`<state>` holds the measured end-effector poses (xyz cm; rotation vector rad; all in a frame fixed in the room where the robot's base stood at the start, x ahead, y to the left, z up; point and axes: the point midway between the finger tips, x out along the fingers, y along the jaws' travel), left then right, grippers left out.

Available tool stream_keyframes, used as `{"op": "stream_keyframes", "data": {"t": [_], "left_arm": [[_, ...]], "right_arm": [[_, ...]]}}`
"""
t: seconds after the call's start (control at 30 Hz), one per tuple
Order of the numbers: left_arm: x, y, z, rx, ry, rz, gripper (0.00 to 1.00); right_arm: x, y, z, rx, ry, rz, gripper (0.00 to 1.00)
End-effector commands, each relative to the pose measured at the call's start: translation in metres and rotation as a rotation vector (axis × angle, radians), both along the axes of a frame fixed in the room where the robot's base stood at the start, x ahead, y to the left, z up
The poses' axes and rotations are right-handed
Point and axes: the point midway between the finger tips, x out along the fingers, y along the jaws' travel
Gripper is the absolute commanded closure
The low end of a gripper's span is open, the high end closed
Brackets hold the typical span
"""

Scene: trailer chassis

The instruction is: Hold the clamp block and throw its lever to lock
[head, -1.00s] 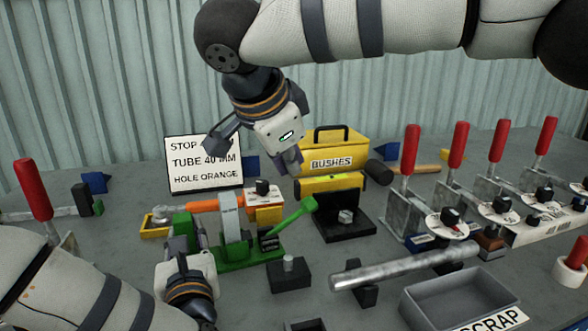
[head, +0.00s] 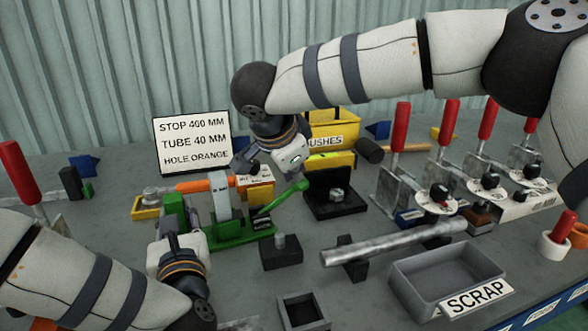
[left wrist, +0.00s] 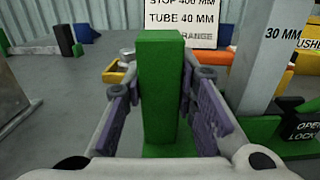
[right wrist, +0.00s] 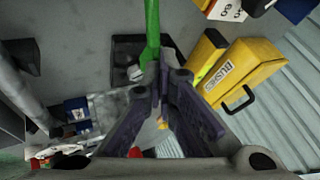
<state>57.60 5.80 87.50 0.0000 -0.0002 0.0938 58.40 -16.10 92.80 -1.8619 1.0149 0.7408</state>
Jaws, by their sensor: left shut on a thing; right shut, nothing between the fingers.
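The clamp (head: 245,232) is green, with a grey upright (head: 221,197) marked 30 MM in the left wrist view. Its green block (left wrist: 165,90) stands upright between the fingers of my left gripper (left wrist: 165,105), which is shut on it; this gripper also shows in the head view (head: 173,235). The green lever (head: 281,198) slants up to the right from the clamp. My right gripper (head: 297,175) is shut and empty, right at the lever's raised end. In the right wrist view the lever (right wrist: 152,30) meets the fingertips; I cannot tell whether they touch.
An orange tube (head: 205,185) lies behind the clamp. The yellow BUSHES box (head: 335,140) stands behind my right gripper. A metal tube (head: 395,243), a SCRAP tray (head: 425,290) and red-handled clamps (head: 400,125) are to the right. A sign (head: 192,140) stands at the back.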

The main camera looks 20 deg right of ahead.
Motion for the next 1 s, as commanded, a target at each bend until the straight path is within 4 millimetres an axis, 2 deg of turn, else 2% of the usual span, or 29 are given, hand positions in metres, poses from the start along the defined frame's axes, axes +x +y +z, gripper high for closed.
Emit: {"op": "stream_keyframes", "data": {"t": [0.13, 0.27, 0.5, 0.67, 1.0], "left_arm": [[0.000, 0.000, 0.000, 0.000, 0.000, 0.000, 1.00], [0.000, 0.000, 0.000, 0.000, 0.000, 0.000, 1.00], [0.000, 0.000, 0.000, 0.000, 0.000, 0.000, 1.00], [0.000, 0.000, 0.000, 0.000, 0.000, 0.001, 1.00], [0.000, 0.000, 0.000, 0.000, 0.000, 0.001, 1.00]], "right_arm": [[0.001, -0.013, -0.010, 0.108, 0.013, -0.004, 1.00], [0.002, -0.019, -0.018, 0.112, 0.014, 0.000, 1.00], [0.002, -0.020, -0.019, 0.111, 0.013, 0.000, 1.00], [0.002, -0.019, -0.017, 0.111, 0.013, 0.000, 1.00], [0.001, -0.019, 0.001, 0.111, 0.012, 0.001, 1.00]]}}
